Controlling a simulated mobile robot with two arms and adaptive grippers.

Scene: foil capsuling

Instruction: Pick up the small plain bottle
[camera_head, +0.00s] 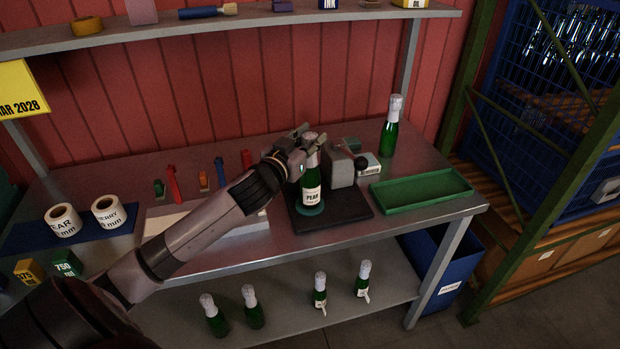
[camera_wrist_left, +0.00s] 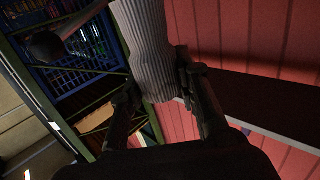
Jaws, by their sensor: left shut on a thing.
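My left gripper (camera_head: 306,143) is shut at the foil-topped neck of a green bottle with a PEAR label (camera_head: 312,191). That bottle stands upright on a round pad of a black base (camera_head: 345,212). In the left wrist view, a pale ribbed foil top (camera_wrist_left: 150,50) lies between the fingers of the left gripper (camera_wrist_left: 155,95). A green bottle without a visible label (camera_head: 389,138) stands at the bench's back right. Two unlabelled green bottles, one at left (camera_head: 215,320) and one beside it (camera_head: 253,312), stand on the lower shelf. My right gripper is out of view.
A grey lever device (camera_head: 341,168) stands right beside the held bottle. An empty green tray (camera_head: 420,191) lies on the bench's right side. Label rolls (camera_head: 62,220) stand at left. Two labelled bottles (camera_head: 320,294) are on the lower shelf. An upper shelf (camera_head: 240,24) overhangs the back.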

